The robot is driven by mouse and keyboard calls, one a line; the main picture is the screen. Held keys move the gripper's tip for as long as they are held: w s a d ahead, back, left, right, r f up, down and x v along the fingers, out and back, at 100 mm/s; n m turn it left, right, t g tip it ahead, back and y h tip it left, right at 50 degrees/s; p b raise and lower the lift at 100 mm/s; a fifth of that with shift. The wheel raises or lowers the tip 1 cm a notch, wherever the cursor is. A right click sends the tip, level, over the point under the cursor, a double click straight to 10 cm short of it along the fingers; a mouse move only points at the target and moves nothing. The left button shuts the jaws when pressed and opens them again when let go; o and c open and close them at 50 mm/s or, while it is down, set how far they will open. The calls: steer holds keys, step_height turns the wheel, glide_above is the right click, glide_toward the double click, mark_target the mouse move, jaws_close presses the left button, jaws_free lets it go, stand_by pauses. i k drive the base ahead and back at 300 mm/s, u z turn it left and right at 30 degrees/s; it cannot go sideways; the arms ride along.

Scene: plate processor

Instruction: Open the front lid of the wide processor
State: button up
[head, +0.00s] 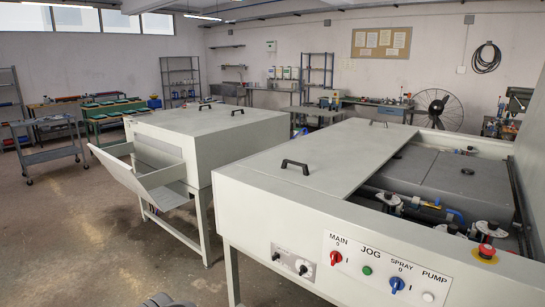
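Two pale grey machines stand here, and I cannot tell for sure which is the wide processor. The nearer machine (262,208) at right has a control panel (365,262) marked MAIN, JOG, SPRAY and PUMP. A flat pale lid (335,160) with a black handle (295,166) lies level over the left part of its top. The right part of its top is uncovered, showing dark grey inner covers (465,172) and fittings. The farther machine (232,135) has a closed top with two black handles and a tilted tray-like panel (140,180) at its left side. My gripper is not in view.
A red emergency button (487,251) sits on the nearer machine's right edge. Bare concrete floor (75,225) lies open at left. A wheeled trolley (50,150), shelves (180,80), benches and a standing fan (438,108) line the back.

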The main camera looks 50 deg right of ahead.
mark_target(335, 161)
steer(key=u, duration=0.15)
steer(key=i, duration=1.55)
steer(key=z, duration=0.6)
steer(key=i, duration=0.9)
steer(key=z, duration=0.75)
